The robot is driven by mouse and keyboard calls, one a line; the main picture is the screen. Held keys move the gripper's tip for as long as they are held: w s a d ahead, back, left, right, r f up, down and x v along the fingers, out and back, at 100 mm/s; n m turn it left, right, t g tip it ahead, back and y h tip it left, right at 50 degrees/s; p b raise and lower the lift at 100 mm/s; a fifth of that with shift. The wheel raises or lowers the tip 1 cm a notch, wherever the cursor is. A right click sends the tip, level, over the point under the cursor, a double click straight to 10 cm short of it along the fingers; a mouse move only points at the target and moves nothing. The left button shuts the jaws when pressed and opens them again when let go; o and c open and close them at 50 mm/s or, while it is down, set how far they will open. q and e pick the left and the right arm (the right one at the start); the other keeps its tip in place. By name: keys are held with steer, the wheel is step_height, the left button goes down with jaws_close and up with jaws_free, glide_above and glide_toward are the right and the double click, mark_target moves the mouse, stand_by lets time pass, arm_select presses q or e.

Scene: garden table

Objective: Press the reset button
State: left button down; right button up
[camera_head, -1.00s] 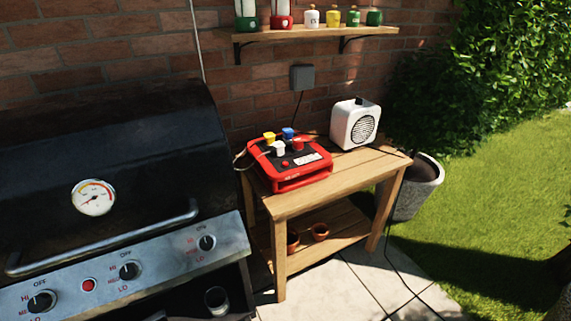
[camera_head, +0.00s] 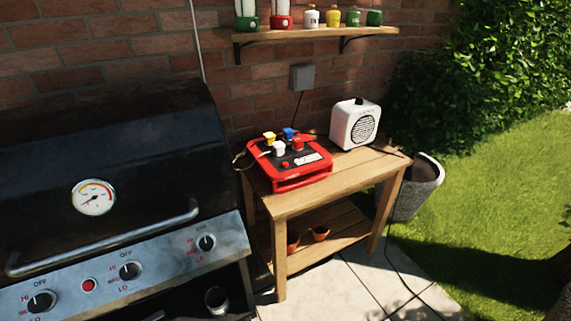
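A red box with a black top (camera_head: 303,181) sits on the left part of the wooden table. Yellow (camera_head: 269,138), blue (camera_head: 289,132), white (camera_head: 278,149) and red (camera_head: 297,143) plug-like pieces stand on its top. A small red button (camera_head: 285,164) shows near the front of the black top, beside a pale label (camera_head: 307,158). The label is too small to read, so I cannot tell for sure that this is the reset button. Neither of my grippers is in view.
A white speaker-like box (camera_head: 355,124) stands behind, to the right, on the wooden table (camera_head: 345,176). A large black grill (camera_head: 120,150) with a red button (camera_head: 88,285) fills the left. A shelf (camera_head: 315,33) hangs above. Lawn lies right.

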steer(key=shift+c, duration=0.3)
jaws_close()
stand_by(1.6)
